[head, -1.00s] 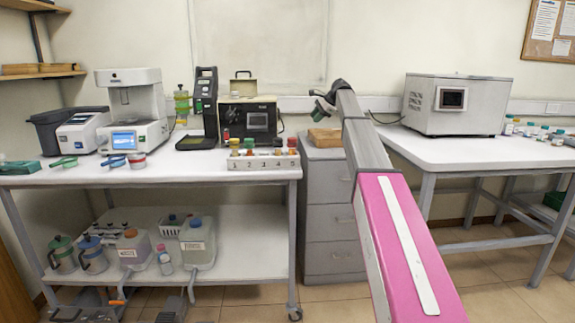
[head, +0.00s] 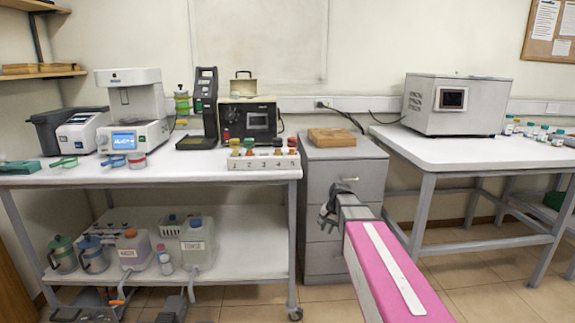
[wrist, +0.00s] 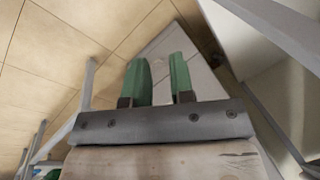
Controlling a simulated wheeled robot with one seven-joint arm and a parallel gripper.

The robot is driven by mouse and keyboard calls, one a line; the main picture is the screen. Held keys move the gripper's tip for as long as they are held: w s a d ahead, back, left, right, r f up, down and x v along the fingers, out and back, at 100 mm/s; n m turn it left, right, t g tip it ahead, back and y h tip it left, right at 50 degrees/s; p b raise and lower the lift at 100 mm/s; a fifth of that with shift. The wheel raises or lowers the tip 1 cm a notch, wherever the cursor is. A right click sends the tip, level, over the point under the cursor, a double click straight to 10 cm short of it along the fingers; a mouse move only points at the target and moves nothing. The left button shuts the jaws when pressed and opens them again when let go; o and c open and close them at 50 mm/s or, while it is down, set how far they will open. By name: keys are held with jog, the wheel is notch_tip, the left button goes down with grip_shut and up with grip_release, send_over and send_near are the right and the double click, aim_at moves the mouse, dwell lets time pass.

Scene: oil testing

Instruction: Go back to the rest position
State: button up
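My arm reaches forward and slightly left in the head view, low in front of the grey drawer cabinet (head: 345,175). My gripper (head: 325,215) is at its end, left of the cabinet's middle; its fingers are hard to make out there. In the wrist view my gripper (wrist: 161,80) shows two green fingers with a gap between them. Nothing is held between them. Beyond the fingers the wrist view shows a pale grey surface and tan floor tiles.
The left bench (head: 150,177) carries instruments and a numbered rack (head: 263,162) with several capped samples. The right table (head: 450,153) holds a grey boxy machine (head: 457,105). A wooden block (head: 331,137) lies on the cabinet. Floor shows between the benches.

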jog(key=s+d+f+n+h, duration=0.1)
jog(key=s+f, duration=0.3)
jog(key=s, duration=0.6)
jog(key=s+d+f+n+g+h, duration=0.1)
jog(key=s+f+n, duration=0.3)
jog(key=s, duration=0.6)
jog(key=shift+s+d+f, duration=0.25)
jog(key=shift+s+f, duration=0.05)
jog(key=shift+f, duration=0.4)
